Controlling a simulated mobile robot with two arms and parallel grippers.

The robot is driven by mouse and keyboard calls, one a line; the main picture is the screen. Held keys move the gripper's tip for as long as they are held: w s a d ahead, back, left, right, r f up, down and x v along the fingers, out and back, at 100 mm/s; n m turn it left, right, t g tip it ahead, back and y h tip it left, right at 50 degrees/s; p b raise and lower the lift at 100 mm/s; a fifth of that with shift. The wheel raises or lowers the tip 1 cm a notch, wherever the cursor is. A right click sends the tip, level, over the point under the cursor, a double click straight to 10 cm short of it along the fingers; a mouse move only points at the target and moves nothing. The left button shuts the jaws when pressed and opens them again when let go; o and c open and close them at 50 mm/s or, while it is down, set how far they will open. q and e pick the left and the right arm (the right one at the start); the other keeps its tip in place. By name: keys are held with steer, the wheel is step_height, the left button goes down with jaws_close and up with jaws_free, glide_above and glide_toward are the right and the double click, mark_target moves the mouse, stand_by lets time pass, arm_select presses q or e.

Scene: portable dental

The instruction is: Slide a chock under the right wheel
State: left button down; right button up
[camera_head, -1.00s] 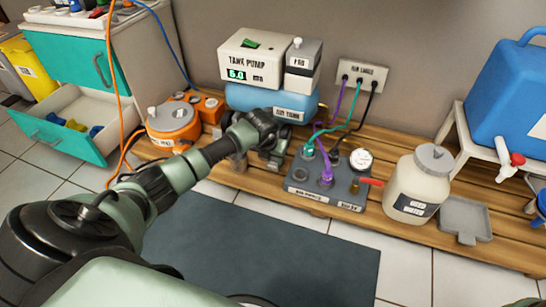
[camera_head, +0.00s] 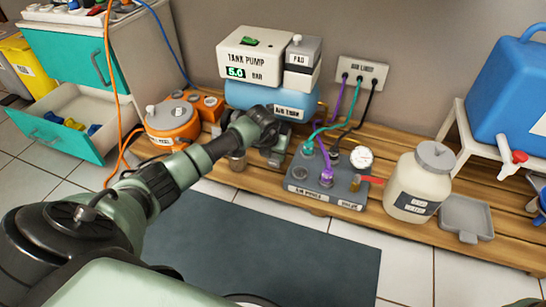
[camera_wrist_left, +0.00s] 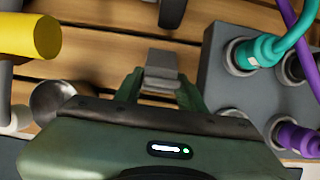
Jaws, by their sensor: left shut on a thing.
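My left gripper (camera_wrist_left: 162,95) is shut on a small grey chock (camera_wrist_left: 163,60), which shows between its fingertips low over the wooden slats. A dark wheel (camera_wrist_left: 172,10) shows in part at the top edge of the left wrist view, just beyond the chock, with a small gap between them. In the head view my left gripper (camera_head: 274,150) is at the front right of the blue air tank (camera_head: 250,98); the wrist hides most of the wheel area there. My right gripper is not in view.
The grey hose block (camera_head: 325,185) with teal and purple hoses stands close right of my left gripper. A metal cup (camera_head: 237,160) and an orange unit (camera_head: 172,120) are to its left. A white jar (camera_head: 418,185) stands farther right on the wooden pallet (camera_head: 385,225).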

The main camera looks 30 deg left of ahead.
arm_select(q)
steer(key=shift+w+a+b, duration=0.15)
steer(key=shift+w+b, duration=0.35)
steer(key=shift+w, duration=0.2)
steer(key=shift+w+a+b, duration=0.15)
steer(key=shift+w+b, duration=0.35)
steer(key=shift+w, duration=0.15)
steer(key=c, duration=0.8)
jaws_free()
steer(key=shift+o, duration=0.2)
